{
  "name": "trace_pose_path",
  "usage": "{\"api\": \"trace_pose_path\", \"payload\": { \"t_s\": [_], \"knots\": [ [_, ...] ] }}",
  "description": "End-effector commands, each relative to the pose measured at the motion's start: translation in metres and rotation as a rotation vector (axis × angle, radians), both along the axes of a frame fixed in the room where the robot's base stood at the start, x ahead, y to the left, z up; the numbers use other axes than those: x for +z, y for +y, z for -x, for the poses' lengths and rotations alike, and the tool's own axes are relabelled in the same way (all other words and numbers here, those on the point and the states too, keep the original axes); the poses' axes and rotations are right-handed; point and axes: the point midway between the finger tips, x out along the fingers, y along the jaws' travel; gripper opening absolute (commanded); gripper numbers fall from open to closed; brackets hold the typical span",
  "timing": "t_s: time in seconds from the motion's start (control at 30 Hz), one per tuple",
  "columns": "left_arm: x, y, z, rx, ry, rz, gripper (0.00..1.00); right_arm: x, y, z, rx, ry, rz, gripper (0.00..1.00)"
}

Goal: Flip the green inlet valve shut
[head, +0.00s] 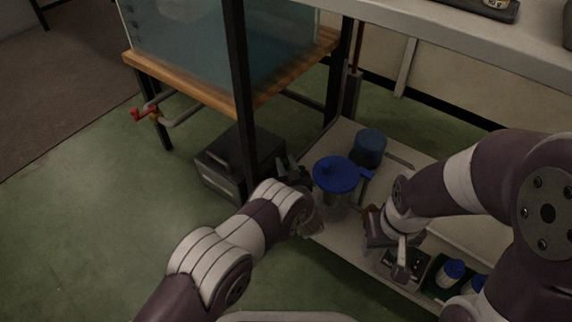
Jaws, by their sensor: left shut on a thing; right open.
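A clear cylinder (333,203) with a blue lid (336,174) stands on the pale lower shelf. My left gripper (297,177) is at the cylinder's left side, shut; it seems to hold the cylinder, but my own wrist partly hides the contact. A small orange-brown fitting (370,214) shows right of the cylinder, beside my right wrist. I cannot make out a green valve; it may be hidden or too small to see. My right gripper (403,262) is open, low over the shelf and right of the cylinder; its fingertips are hard to make out.
A dark blue container (369,147) stands behind the cylinder. Small blue-capped bottles (453,269) sit at the lower right. A grey metal box (238,162) is on the floor, left. A red-handled valve (145,113) juts from pipes under the tank (185,40). A black post (240,90) rises nearby.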

Motion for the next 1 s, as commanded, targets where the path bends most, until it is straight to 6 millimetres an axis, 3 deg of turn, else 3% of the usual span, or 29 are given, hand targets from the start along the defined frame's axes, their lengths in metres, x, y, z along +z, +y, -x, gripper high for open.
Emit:
{"api": "trace_pose_path", "payload": {
  "t_s": [0.07, 0.1, 0.17, 0.43, 0.53, 0.8, 1.0],
  "knots": [
    [-0.001, 0.0, 0.0, -0.001, 0.002, 0.0, 0.0, 0.0, 0.0, 0.0, 0.0, 0.0, 0.0, 0.49],
    [-0.001, 0.0, 0.0, -0.001, 0.002, 0.0, 0.38, 0.0, 0.0, 0.0, 0.0, 0.0, 0.0, 0.49],
    [-0.001, 0.0, 0.0, -0.001, 0.002, 0.0, 0.54, 0.0, 0.0, 0.0, 0.0, 0.0, 0.0, 0.49],
    [0.0, 0.0, 0.001, -0.001, 0.001, 0.0, 0.54, 0.001, 0.0, 0.0, 0.0, 0.0, 0.0, 0.49],
    [0.003, -0.003, 0.009, -0.002, 0.003, -0.001, 0.54, 0.01, 0.0, 0.0, 0.0, 0.0, 0.0, 0.49],
    [0.008, -0.024, 0.077, -0.005, 0.003, -0.003, 0.54, 0.053, 0.0, 0.0, 0.0, 0.0, 0.0, 0.49],
    [0.003, -0.035, 0.113, -0.003, 0.002, -0.001, 0.54, 0.066, 0.0, 0.0, 0.0, 0.0, 0.0, 0.49]
  ]
}}
